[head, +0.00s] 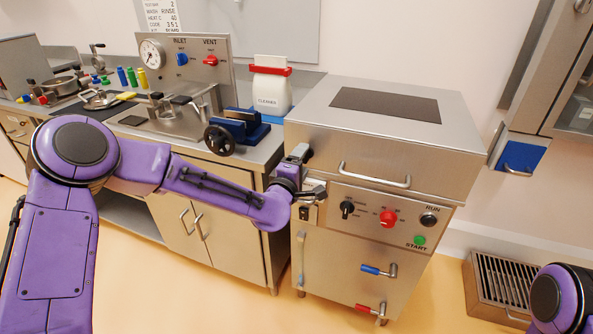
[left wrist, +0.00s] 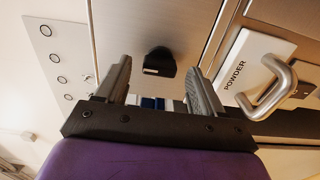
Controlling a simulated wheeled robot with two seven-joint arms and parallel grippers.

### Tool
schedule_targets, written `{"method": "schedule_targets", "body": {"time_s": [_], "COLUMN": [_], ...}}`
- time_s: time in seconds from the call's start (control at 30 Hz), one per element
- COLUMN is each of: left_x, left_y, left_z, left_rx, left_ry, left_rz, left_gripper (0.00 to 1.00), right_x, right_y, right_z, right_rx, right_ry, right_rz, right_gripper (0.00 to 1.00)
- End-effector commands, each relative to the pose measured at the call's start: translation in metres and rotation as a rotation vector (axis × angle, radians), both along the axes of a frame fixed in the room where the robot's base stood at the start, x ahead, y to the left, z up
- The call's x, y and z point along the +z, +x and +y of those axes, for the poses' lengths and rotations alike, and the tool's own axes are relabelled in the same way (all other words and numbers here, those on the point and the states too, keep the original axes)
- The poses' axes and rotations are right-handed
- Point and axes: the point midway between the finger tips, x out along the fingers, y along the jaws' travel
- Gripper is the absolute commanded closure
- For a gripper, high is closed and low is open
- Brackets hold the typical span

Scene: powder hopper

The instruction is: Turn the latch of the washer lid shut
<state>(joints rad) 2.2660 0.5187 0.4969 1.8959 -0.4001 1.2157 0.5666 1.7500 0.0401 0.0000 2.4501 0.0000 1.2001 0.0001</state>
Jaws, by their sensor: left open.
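The washer (head: 352,268) is a steel cabinet with a closed-looking lid (head: 330,125) and a bar handle on the lid's front. My left gripper (head: 307,174) is at the upper left front corner of the washer, near the lid's lower edge. In the left wrist view, its two fingers (left wrist: 160,88) are apart and empty. A small black knob with a pale mark, likely the latch (left wrist: 160,62), sits on a steel face between and beyond the fingertips. No contact shows. The latch is not clear in the head view, beside the gripper. My right gripper is out of view.
A steel handle (left wrist: 270,90) stands out beside a POWDER label in the left wrist view. The counter at left holds a blue vise (head: 240,128) and a cleaner bottle (head: 270,88).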

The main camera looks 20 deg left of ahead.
Motion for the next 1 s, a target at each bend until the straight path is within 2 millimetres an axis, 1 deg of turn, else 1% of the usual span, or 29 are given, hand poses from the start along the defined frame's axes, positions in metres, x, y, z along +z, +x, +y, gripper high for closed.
{"method": "schedule_targets", "body": {"time_s": [0.1, 0.2, 0.3, 0.4, 0.53, 0.87, 0.93, 0.97, 1.0], "left_x": [-0.002, -0.002, -0.001, -0.001, -0.001, -0.001, -0.001, -0.003, -0.018], "left_y": [-0.029, -0.053, -0.072, -0.083, -0.088, -0.087, -0.087, -0.088, -0.093], "left_z": [0.001, 0.002, 0.003, 0.003, 0.003, 0.003, 0.003, 0.003, 0.005], "left_rx": [-0.001, -0.001, 0.000, 0.000, 0.000, 0.001, -0.002, -0.002, 0.000], "left_ry": [-0.002, -0.002, -0.001, -0.001, 0.000, 0.000, 0.027, 0.060, 0.129], "left_rz": [0.001, 0.001, 0.000, 0.001, 0.001, 0.001, 0.002, 0.013, 0.064], "left_gripper": [0.32, 0.32, 0.32, 0.32, 0.32, 0.32, 0.32, 0.32, 0.32], "right_x": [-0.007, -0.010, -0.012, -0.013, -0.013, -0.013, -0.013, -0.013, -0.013], "right_y": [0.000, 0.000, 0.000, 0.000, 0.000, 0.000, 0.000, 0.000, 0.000], "right_z": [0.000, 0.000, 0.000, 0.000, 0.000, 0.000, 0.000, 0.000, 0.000], "right_rx": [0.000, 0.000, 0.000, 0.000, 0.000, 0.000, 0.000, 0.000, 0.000], "right_ry": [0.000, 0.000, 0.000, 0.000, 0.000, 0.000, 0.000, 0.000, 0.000], "right_rz": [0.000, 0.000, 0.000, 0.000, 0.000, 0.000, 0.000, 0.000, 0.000], "right_gripper": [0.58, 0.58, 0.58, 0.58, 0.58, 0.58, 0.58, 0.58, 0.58]}}
